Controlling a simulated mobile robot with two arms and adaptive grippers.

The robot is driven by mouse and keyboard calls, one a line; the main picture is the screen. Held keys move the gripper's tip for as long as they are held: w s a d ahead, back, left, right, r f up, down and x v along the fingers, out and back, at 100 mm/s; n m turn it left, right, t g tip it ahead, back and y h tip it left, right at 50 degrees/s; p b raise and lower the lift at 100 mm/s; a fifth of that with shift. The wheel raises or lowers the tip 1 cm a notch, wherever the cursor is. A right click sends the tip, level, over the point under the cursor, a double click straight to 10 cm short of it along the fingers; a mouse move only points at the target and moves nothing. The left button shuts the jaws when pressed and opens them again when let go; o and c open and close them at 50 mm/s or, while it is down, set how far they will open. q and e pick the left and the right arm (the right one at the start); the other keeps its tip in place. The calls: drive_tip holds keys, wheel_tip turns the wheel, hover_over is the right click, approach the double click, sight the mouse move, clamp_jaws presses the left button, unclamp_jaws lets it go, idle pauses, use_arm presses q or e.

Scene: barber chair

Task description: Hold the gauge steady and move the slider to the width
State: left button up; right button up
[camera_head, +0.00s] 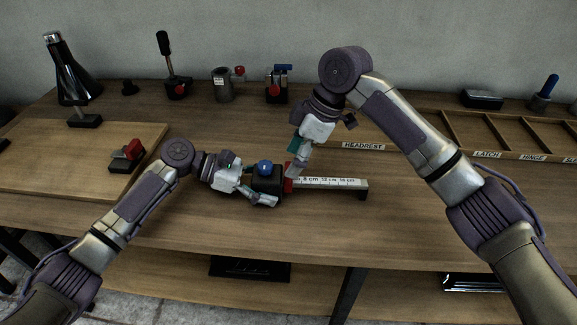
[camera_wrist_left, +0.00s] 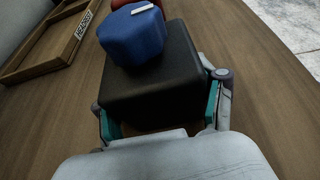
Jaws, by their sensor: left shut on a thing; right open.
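The gauge has a black block (camera_head: 266,181) with a blue knob (camera_head: 264,166) at its left end. A white scale bar (camera_head: 330,183) with centimetre marks runs right from it. A red slider (camera_head: 288,184) sits at the left end of the scale, close to the block. My left gripper (camera_head: 260,190) is shut on the black block. In the left wrist view the block (camera_wrist_left: 150,92) is between the fingers, with the blue knob (camera_wrist_left: 133,38) on top. My right gripper (camera_head: 293,170) is open, pointing down just above the slider; its fingertips are partly hidden, and I cannot tell whether they touch it.
A divided tray (camera_head: 400,146) labelled HEADREST, LATCH and HINGE lies behind on the right. A board with a red-topped part (camera_head: 128,153) lies on the left. Several tools stand along the back wall. The table front is clear.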

drive_tip(key=shift+x, duration=1.75)
clamp_jaws()
